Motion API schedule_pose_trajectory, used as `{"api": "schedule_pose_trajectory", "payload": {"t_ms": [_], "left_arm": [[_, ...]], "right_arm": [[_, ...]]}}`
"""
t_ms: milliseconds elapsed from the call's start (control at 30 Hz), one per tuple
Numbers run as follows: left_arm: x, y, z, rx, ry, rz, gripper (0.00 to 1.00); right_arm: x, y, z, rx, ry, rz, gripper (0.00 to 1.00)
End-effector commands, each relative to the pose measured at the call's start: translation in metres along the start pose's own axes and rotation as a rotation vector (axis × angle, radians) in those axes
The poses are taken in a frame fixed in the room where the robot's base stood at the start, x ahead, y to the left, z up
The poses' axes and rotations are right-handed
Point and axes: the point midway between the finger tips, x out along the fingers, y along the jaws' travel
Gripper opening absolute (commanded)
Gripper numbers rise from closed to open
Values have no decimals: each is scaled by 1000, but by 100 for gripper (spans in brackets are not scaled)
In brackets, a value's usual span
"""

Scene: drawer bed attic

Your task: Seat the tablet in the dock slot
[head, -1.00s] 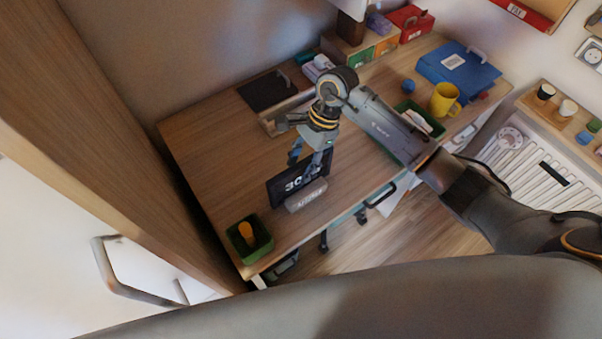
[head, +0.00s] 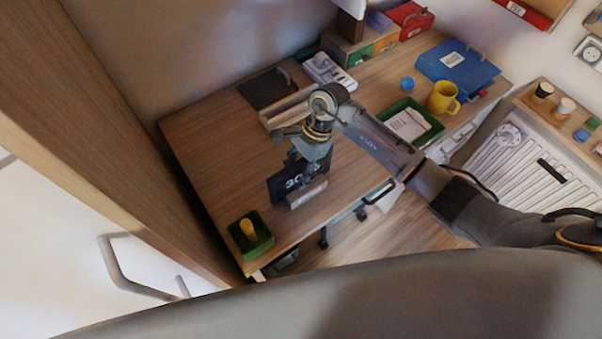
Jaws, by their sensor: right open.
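The tablet (head: 281,187) is a dark slab with white digits, standing upright near the front edge of the wooden desk. The dock (head: 308,194) is a small grey block at its front lower side. I cannot tell whether the tablet's lower edge is in the slot. My right gripper (head: 303,172) points down over the tablet, its open fingers close around the tablet's upper part. The gripper hides much of the tablet's top and right part; contact cannot be made out. My left gripper is not in view.
A green box with a yellow-handled object (head: 249,233) stands at the desk's front left corner. A green tray (head: 411,123), yellow mug (head: 443,97) and blue case (head: 456,64) are to the right. The desk (head: 222,150) is clear left of the tablet.

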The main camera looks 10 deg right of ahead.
Motion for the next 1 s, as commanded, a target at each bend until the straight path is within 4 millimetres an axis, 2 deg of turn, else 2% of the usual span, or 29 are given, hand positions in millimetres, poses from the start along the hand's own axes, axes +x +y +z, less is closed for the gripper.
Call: {"api": "schedule_pose_trajectory", "payload": {"t_ms": [600,667,833,1000], "left_arm": [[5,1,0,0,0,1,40],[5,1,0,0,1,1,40],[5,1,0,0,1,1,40],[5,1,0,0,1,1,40]], "right_arm": [[2,0,-1,1,0,0,43],[2,0,-1,1,0,0,33],[2,0,-1,1,0,0,0],[2,0,-1,0,0,-1,0]]}}
